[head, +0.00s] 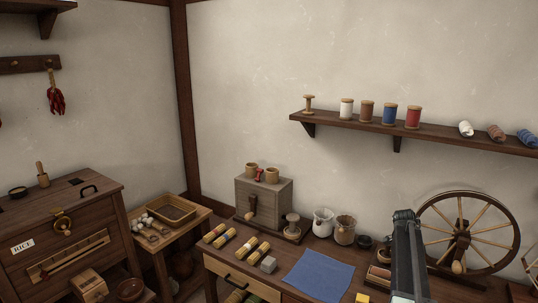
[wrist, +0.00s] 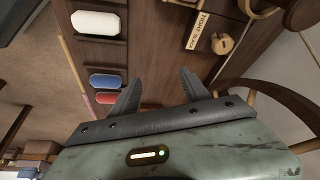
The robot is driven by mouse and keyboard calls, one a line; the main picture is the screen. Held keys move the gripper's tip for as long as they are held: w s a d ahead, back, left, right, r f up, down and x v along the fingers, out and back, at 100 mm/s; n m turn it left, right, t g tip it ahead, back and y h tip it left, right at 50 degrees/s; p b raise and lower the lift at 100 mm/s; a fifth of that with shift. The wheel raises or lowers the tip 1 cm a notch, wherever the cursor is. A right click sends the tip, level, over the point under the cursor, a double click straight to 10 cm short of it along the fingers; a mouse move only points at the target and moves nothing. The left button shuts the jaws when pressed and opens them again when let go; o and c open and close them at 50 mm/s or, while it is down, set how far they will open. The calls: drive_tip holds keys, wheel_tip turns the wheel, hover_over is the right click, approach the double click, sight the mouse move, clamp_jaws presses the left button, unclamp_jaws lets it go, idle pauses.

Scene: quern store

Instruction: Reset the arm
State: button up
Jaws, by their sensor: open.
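My gripper (wrist: 162,72) shows in the wrist view with its two dark fingers spread apart and nothing between them. In the head view my arm rises at the lower right, in front of the table and left of the spinning wheel (head: 423,217); I cannot make out the fingers there. Beyond the fingers in the wrist view is a dark wooden surface with a white roll (wrist: 96,23), a blue roll (wrist: 105,81) and a label reading TIGHT SLACK (wrist: 199,31) beside a round wooden knob (wrist: 222,43).
A wall shelf (head: 350,125) carries thread spools. A RICE cabinet (head: 65,230) stands at left.

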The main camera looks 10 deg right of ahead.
drive_tip(key=w+a+r+n+t+p, duration=0.1)
drive_tip(key=w+a+r+n+p, duration=0.15)
drive_tip(key=a, duration=1.25)
drive_tip(key=w+a+r+n+p, duration=0.1)
drive_tip(key=a+n+p, duration=0.15)
drive_tip(key=a, duration=1.15)
drive_tip(key=s+a+n+y, duration=0.2)
drive_tip(key=s+a+n, duration=0.5)
drive_tip(key=a, duration=0.3)
drive_tip(key=s+a+n+y, duration=0.2)
drive_tip(key=s+a+n, duration=0.6)
drive_tip(key=a+n, duration=0.1)
drive_tip(key=shift+a+r+p, duration=0.4)
drive_tip(key=shift+a+p, duration=0.05)
drive_tip(key=shift+a, duration=0.35)
drive_tip(key=shift+d, duration=0.1)
